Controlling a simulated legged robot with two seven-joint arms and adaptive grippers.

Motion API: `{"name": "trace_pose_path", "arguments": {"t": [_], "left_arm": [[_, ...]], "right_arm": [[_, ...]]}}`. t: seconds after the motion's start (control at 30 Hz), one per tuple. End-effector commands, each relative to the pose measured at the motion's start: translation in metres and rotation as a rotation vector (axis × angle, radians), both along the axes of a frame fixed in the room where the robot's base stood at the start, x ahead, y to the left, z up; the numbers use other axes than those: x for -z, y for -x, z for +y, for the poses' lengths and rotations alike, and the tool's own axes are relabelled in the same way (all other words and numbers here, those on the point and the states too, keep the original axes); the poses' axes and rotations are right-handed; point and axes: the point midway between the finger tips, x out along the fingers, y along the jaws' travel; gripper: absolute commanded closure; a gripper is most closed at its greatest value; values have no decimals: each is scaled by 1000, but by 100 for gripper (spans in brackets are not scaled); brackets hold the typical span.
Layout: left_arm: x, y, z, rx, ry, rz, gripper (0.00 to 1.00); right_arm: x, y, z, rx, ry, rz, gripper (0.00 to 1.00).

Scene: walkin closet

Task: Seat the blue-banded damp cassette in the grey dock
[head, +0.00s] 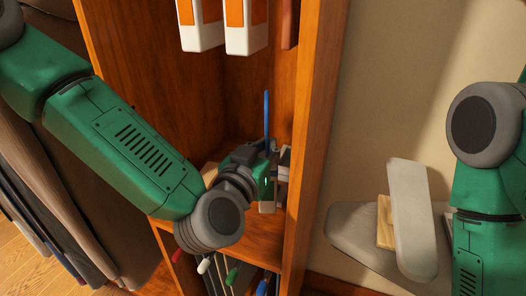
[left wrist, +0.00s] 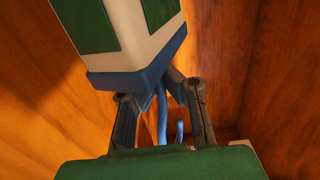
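The cassette (left wrist: 120,40) fills the top of the left wrist view: a white box with green panels and a blue band at its end. In the head view its green and white body (head: 266,190) shows just below my left gripper (head: 268,152), inside the wooden cabinet. In the wrist view the two fingers (left wrist: 168,80) converge at the blue band, with a blue strap (left wrist: 162,118) between them; the tips are partly hidden. A blue upright strip (head: 267,115) rises above the gripper. Grey parts (head: 284,165) beside it may be the dock; I cannot tell. My right gripper is out of view.
White boxes with orange panels (head: 246,26) hang above in the cabinet. The cabinet's right side panel (head: 312,130) stands close beside my left gripper. Several coloured handles (head: 232,275) show below the shelf (head: 250,246). A grey board (head: 412,220) and wooden block (head: 385,222) are at right.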

Motion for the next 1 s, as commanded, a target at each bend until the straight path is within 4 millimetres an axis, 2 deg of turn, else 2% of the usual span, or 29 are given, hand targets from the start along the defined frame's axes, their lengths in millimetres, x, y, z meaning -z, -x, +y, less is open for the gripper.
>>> {"name": "trace_pose_path", "arguments": {"t": [1.0], "left_arm": [[-1,-68,-22,-1,1,-2,100]], "right_arm": [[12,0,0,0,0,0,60]]}}
